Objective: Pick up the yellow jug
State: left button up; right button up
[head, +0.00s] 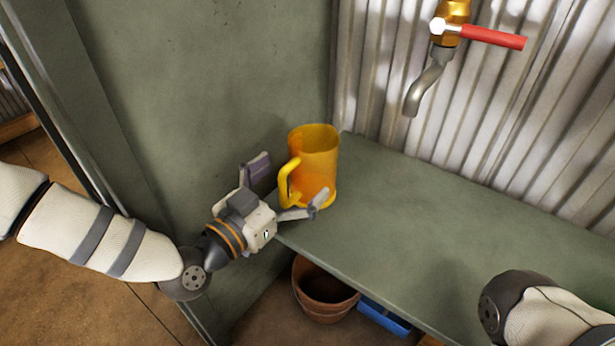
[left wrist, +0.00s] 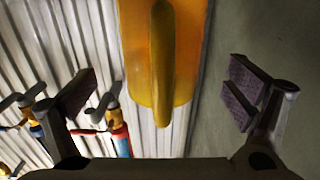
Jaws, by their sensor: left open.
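The yellow jug (head: 316,160) stands upright on the grey-green shelf, near the corner where the left wall meets the corrugated wall. Its handle (head: 287,182) faces my left gripper. My left gripper (head: 289,184) is open at the jug, with one finger towards the wall side and the other over the shelf's front side. In the left wrist view the jug (left wrist: 184,60) and its handle (left wrist: 162,65) lie between the open fingers (left wrist: 157,98), and neither finger touches the jug there. My right arm shows at the lower right, but its gripper is outside the view.
The shelf (head: 430,215) is clear right of the jug. A brass tap with a red lever (head: 492,37) and a grey spout (head: 425,85) hangs above it. Below stand terracotta pots (head: 322,300) and a blue tray (head: 385,317). The left wall (head: 200,80) is close to the gripper.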

aim_at(298, 169)
pick_arm(q)
jog(key=x, duration=0.4)
jog(key=shift+w+a+r+b, duration=0.1)
jog(key=shift+r+b, duration=0.3)
jog(key=c, duration=1.3)
